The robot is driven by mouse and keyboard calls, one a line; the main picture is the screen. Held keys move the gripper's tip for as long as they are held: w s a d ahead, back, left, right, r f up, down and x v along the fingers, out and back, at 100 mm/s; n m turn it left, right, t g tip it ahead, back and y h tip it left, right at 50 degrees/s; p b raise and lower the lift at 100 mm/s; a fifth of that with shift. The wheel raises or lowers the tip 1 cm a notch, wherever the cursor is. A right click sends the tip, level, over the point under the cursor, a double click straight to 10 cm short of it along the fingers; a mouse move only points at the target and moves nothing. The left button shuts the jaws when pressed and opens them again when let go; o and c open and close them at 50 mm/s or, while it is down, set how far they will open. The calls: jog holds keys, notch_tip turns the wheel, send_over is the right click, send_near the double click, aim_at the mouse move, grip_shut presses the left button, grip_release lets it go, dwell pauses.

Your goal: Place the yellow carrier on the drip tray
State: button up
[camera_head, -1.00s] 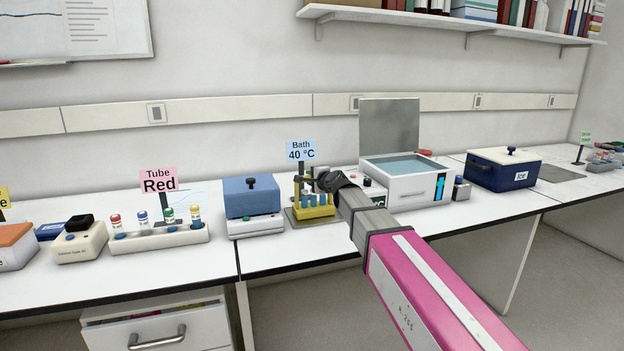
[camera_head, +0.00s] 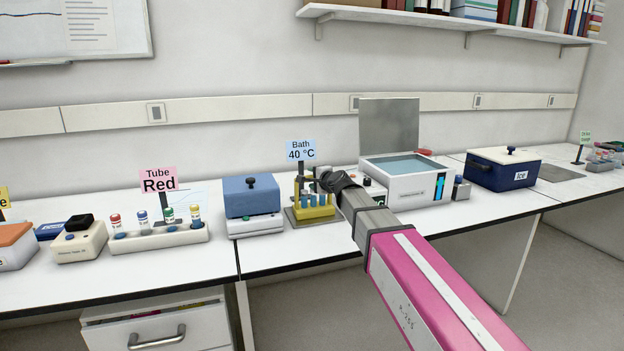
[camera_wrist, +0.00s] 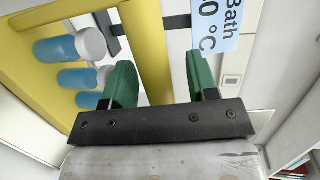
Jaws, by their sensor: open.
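My gripper (camera_head: 314,180) is at the upper part of the carrier. In the wrist view, my gripper (camera_wrist: 160,84) has its two green fingers apart, with the carrier's yellow post (camera_wrist: 148,50) between them and apart from the right finger. White-capped blue tubes (camera_wrist: 62,48) show at the left. The carrier's far side is hidden in the wrist view.
A blue-lidded block (camera_head: 251,198) stands left of the carrier. An open water bath (camera_head: 400,186) is to the right, behind my arm. The "Bath 40 °C" sign (camera_head: 301,150) stands just behind the carrier. The bench front before the carrier is clear.

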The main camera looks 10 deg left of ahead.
jog(key=v, duration=1)
jog(key=shift+d, duration=0.15)
jog(key=shift+s, duration=0.1)
